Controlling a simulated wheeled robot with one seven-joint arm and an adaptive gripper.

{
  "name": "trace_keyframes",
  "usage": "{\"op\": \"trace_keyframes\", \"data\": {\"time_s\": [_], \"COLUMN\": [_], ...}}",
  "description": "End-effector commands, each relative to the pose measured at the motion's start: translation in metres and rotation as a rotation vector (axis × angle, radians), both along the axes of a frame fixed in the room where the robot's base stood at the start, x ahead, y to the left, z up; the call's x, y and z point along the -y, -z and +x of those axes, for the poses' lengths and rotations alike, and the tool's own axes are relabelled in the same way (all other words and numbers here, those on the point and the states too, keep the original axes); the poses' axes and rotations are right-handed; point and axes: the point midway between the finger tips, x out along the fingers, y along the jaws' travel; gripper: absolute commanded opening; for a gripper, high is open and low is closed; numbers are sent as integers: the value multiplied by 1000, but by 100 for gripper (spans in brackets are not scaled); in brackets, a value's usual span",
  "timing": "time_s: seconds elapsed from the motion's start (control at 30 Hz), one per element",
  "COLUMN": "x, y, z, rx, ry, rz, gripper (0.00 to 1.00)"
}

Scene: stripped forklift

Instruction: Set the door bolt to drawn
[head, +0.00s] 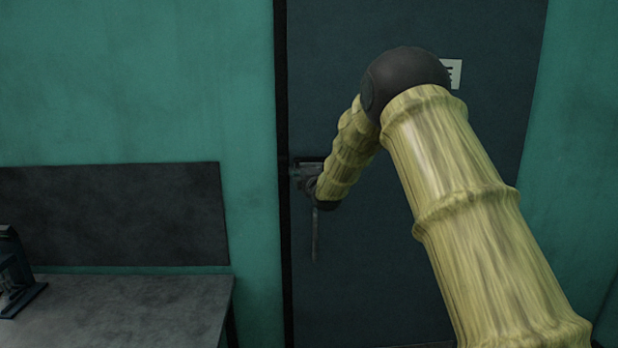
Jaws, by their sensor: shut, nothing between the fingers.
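The door (400,260) is dark blue-grey and looks closed in its dark frame. The door bolt (308,163) is a small dark metal fitting at the door's left edge, about mid-height in the head view. My arm reaches in from the lower right, and my gripper (308,184) is at the bolt, shut, with nothing seen in it. It is small and dark here, and my forearm hides part of it and of the bolt. I cannot tell whether the gripper touches the bolt, or how far the bolt is slid. A thin grey bar (315,235) hangs just below.
A grey bench (130,305) with a dark back panel (110,215) stands at the left against the green wall (130,80). A dark device (15,275) sits on its left end. A white label (453,72) is on the door, partly behind my arm.

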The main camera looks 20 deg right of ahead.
Motion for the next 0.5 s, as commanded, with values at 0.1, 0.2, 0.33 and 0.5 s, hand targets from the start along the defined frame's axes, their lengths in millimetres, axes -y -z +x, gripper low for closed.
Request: {"op": "trace_keyframes", "data": {"time_s": [0.1,0.2,0.33,0.5], "x": [5,7,10,10], "y": [3,2,3,2], "z": [-20,-35,-55,-78], "rx": [-2,-1,-1,-1], "ry": [3,4,6,5], "rz": [0,0,0,0], "gripper": [0,0,0,0]}}
